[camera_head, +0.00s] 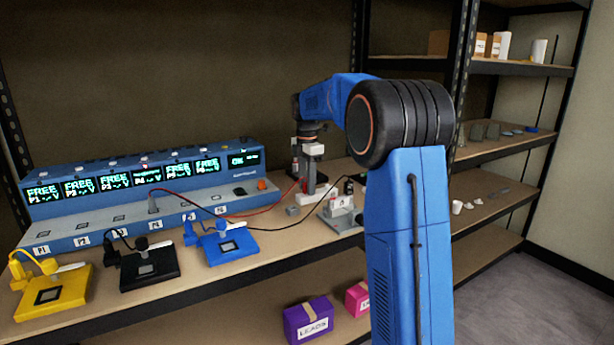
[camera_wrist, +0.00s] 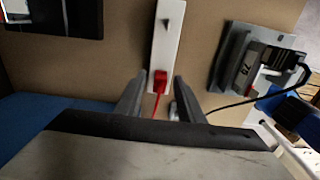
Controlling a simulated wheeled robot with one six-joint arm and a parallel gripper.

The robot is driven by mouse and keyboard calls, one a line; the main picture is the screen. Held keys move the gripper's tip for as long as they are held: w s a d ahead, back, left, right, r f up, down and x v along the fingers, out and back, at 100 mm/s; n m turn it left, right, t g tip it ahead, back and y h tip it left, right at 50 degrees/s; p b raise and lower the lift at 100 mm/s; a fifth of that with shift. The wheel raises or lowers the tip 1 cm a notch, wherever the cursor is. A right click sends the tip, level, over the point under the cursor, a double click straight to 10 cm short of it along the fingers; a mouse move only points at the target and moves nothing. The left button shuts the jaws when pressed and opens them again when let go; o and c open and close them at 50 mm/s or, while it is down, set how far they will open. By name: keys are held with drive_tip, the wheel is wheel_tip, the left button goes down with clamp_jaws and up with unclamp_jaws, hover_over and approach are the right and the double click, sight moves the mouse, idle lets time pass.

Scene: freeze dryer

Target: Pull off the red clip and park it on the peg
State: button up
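The red clip (camera_wrist: 160,80) is at the near end of a white strip (camera_wrist: 166,45) in the wrist view, with a red lead trailing from it. My gripper (camera_wrist: 159,86) is open, with one finger on each side of the clip and a gap to each. In the head view my gripper (camera_head: 309,188) points down over the shelf; the clip itself is hard to make out there, though the red lead (camera_head: 272,211) shows. A small dark point stands on the white strip. I cannot tell whether it is the peg.
A grey fixture (camera_wrist: 237,55) with a black cable lies right of the strip; it also shows in the head view (camera_head: 342,212). A blue console (camera_head: 150,185) with several screens stands left. Yellow (camera_head: 60,300), black (camera_head: 130,275) and blue (camera_head: 240,247) devices line the front edge.

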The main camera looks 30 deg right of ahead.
wheel_tip(320, 180, up, 17)
drive_tip(key=s+a+f+m+t, duration=0.1)
drive_tip(key=s+a+m, duration=0.45)
drive_tip(key=s, duration=0.65)
drive_tip(key=s+a+f+m+t, duration=0.1)
drive_tip(key=s+a+f+m, duration=0.2)
drive_tip(key=s+f, duration=0.5)
drive_tip(key=s+a+f+m+t, duration=0.1)
drive_tip(key=s+a+f+m, duration=0.2)
drive_tip(key=s, duration=1)
drive_tip(key=s+a+f+m+t, duration=0.1)
drive_tip(key=s+a+f+m, duration=0.2)
drive_tip(key=s+f+m, duration=0.4)
drive_tip(key=s+f, duration=0.3)
drive_tip(key=f, duration=0.3)
drive_tip(key=shift+s+f+t, duration=0.35)
drive_tip(key=shift+t, duration=0.05)
